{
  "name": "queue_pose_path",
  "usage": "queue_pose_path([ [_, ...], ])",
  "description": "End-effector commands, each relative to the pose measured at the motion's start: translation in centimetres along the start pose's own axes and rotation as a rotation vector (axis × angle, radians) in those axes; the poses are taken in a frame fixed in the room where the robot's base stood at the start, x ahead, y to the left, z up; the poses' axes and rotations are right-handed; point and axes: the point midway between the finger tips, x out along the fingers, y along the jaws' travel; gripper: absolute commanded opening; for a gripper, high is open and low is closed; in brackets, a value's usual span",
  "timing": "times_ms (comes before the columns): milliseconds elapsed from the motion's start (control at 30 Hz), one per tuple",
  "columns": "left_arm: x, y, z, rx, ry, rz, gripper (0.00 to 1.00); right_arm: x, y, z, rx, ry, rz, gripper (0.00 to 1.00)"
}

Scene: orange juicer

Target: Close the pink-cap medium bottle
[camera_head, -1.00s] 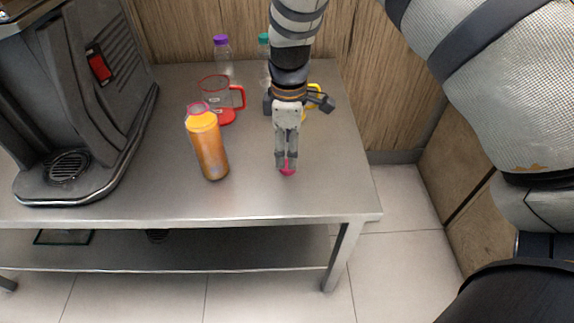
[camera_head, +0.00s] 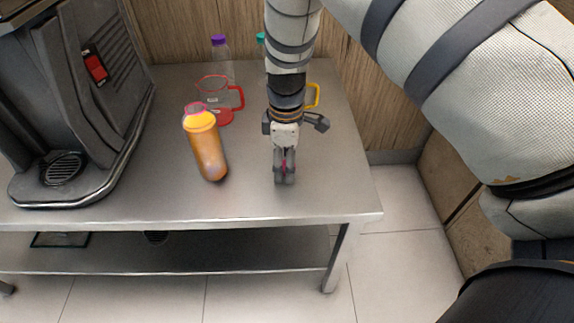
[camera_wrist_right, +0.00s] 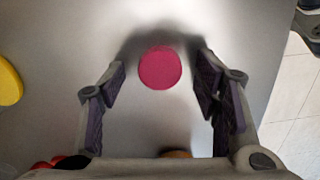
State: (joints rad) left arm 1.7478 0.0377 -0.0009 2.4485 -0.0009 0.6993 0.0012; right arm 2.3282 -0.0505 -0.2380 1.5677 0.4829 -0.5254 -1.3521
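The medium bottle (camera_head: 206,150), full of orange juice, stands on the table with a pink rim at its open top. The pink cap (camera_wrist_right: 160,67) lies on the table to the right of the bottle, seen as a round disc in the right wrist view. My right gripper (camera_head: 285,181) points down over the cap. Its fingers (camera_wrist_right: 162,85) are open on either side of the cap, with a gap on both sides. In the head view the fingers hide most of the cap. My left gripper is not in view.
A red-rimmed jug (camera_head: 215,93) stands behind the bottle, with a red disc (camera_head: 223,118) by it. A purple-capped bottle (camera_head: 220,58) and a teal-capped one (camera_head: 261,40) stand at the back. A yellow handle (camera_head: 313,96) shows behind my gripper. The juicer (camera_head: 75,110) stands left.

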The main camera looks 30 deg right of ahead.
Motion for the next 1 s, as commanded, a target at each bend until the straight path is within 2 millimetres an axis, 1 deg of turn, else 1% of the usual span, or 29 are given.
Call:
queue_pose_path([
  [33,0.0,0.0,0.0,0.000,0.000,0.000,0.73,0.0,0.0,0.0,0.000,0.000,0.000,0.47],
  [167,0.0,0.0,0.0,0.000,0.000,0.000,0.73,0.0,0.0,0.0,0.000,0.000,0.000,0.28],
  [200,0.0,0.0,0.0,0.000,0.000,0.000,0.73,0.0,0.0,0.0,0.000,0.000,0.000,0.25],
  [500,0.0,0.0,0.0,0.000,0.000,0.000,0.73,0.0,0.0,0.0,0.000,0.000,-0.001,0.25],
  [633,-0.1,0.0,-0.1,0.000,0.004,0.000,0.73,-0.6,0.0,0.0,0.000,0.001,0.000,0.25],
  [733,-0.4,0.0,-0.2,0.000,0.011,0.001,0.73,-1.9,0.1,-0.1,0.000,0.003,0.002,0.25],
  [800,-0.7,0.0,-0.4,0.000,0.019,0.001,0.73,-3.3,0.1,-0.1,0.000,0.004,0.004,0.25],
  [867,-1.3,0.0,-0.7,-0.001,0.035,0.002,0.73,-4.8,-0.9,-0.3,-0.002,0.007,0.005,0.25],
  [1000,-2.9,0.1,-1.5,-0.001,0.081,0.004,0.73,-8.7,-3.7,-0.7,-0.003,0.010,0.012,0.25],
])
